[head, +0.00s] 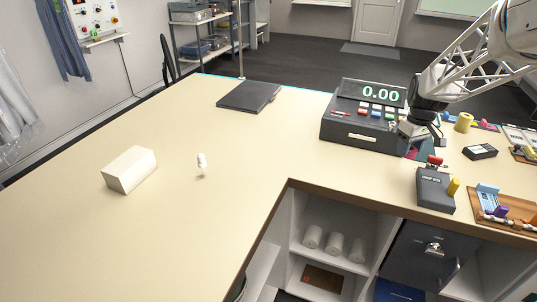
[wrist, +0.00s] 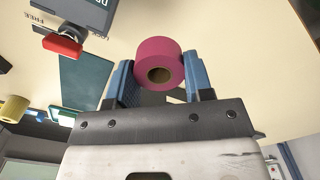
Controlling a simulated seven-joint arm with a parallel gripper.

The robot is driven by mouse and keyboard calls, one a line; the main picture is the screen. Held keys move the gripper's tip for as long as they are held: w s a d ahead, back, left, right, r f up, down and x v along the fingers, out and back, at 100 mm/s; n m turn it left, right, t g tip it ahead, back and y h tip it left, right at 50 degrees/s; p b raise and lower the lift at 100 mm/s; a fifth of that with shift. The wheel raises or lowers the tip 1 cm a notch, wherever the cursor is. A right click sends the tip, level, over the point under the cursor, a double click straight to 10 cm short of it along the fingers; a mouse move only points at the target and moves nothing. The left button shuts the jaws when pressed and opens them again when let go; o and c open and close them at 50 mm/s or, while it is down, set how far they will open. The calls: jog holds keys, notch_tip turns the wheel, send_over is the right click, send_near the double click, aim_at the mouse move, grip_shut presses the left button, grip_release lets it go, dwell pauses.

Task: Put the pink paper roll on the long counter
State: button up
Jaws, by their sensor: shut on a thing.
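The pink paper roll (wrist: 158,62) sits between the two blue fingers of my gripper (wrist: 152,75) in the wrist view, its cardboard core facing the camera. My gripper is shut on it. In the head view my gripper (head: 422,139) is in front of the cash register's right side, and only a bit of the pink roll (head: 412,153) shows beneath the fingers. The roll appears held above the counter; the exact gap cannot be told. The long counter (head: 90,225) is the cream worktop, stretching to the left with much bare surface.
The cash register (head: 348,131) stands beside my gripper. A card terminal (head: 434,190), a yellow roll (head: 463,122) and a wooden tray (head: 493,222) are to the right.

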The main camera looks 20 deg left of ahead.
jog(key=s+a+n, duration=0.2)
jog(key=s+a, duration=0.1)
jog(key=a, duration=1.3)
jog(key=s+a+n, duration=0.2)
jog(key=s+a, duration=0.1)
jog(key=a, duration=1.3)
jog(key=s+a+n, duration=0.2)
jog(key=s+a, duration=0.4)
jog(key=a, duration=0.5)
jog(key=s+a+n, duration=0.2)
jog(key=s+a, duration=0.4)
jog(key=a, duration=0.4)
notch_tip(320, 180, down, 5)
jog(key=shift+w+f, duration=0.1)
jog(key=shift+f, duration=0.05)
jog(key=shift+w+a+f, duration=0.25)
jog(key=shift+w+a, duration=1.5)
jog(key=shift+w, duration=0.05)
jog(key=shift+w+a+f, duration=0.2)
jog(key=shift+w+a, duration=1.55)
jog(key=shift+a, duration=0.05)
jog(key=shift+w+a+f, duration=0.25)
jog(key=shift+w+a, duration=1.5)
jog(key=shift+w, duration=0.05)
jog(key=shift+w+a, duration=0.1)
